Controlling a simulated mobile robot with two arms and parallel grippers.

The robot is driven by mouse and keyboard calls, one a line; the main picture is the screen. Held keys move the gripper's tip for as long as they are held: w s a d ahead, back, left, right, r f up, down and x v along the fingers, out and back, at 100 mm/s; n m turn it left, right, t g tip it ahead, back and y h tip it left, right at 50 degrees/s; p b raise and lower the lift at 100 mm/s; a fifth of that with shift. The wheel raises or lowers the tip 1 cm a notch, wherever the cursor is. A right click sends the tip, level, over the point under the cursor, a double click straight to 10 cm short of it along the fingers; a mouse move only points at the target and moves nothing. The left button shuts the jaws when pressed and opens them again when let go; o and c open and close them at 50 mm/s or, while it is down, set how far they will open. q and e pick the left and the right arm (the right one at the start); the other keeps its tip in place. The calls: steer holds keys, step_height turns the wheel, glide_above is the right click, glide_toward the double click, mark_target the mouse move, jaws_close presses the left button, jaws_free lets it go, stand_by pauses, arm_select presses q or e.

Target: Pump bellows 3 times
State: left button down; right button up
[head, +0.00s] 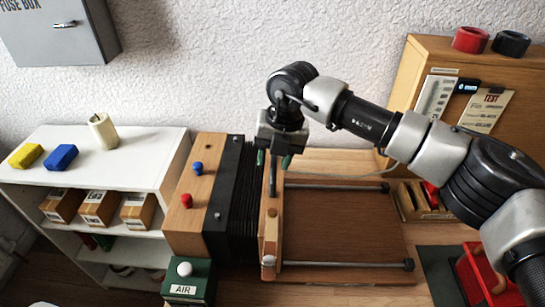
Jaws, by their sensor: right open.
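The bellows (239,215) has black pleats between a fixed wooden block (188,220) on the left and a narrow upright wooden board (271,245) on the right. The pleats look pressed fairly close together. My right gripper (277,175) points down over the far part of the right board. Its jaws are open. A dark upright piece shows under the gripper, and I cannot tell whether it is a finger or a handle on the board. The gripper hides the board's far end. My left gripper is not in view.
Two metal rails (345,265) run right from the board over a brown wooden base (345,225). A green AIR box (187,283) with a white knob stands in front. A white shelf (95,165) is at left, a wooden cabinet (425,65) at back right, a red container (480,280) at right.

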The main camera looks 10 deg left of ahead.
step_height(320, 180, up, 10)
steer(key=d+b, duration=0.1)
steer(key=b, duration=0.1)
steer(key=shift+w+d, duration=0.15)
steer(key=shift+d, duration=0.15)
